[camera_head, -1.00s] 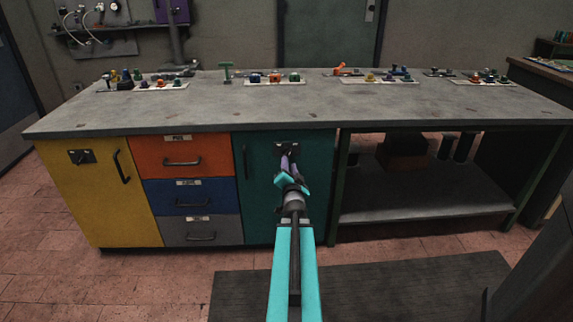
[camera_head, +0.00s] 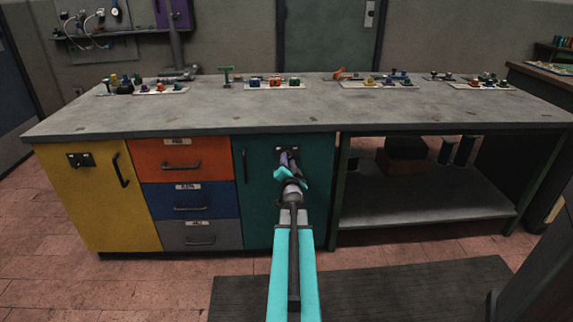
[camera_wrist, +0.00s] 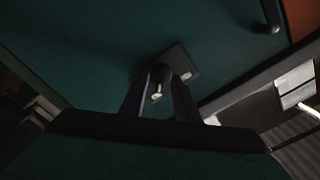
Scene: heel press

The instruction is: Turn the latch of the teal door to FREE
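The teal door (camera_head: 258,208) is closed under the bench, right of the drawers. Its dark latch plate (camera_head: 295,151) is near the door's top and mostly hidden behind my gripper (camera_head: 290,159). In the wrist view the plate (camera_wrist: 186,68) looks tilted, with the rounded dark latch knob (camera_wrist: 160,73) in front. My gripper (camera_wrist: 160,88) has one finger on each side of the knob, with a gap between them. I cannot tell whether the fingers touch it. The latch's markings are too dark and small to read.
The grey bench top (camera_head: 200,118) overhangs the door. A yellow door (camera_head: 90,200) with its own latch and orange, blue and grey drawers (camera_head: 190,195) stand left. An open shelf (camera_head: 420,200) lies right. A dark mat (camera_head: 400,285) covers the floor in front.

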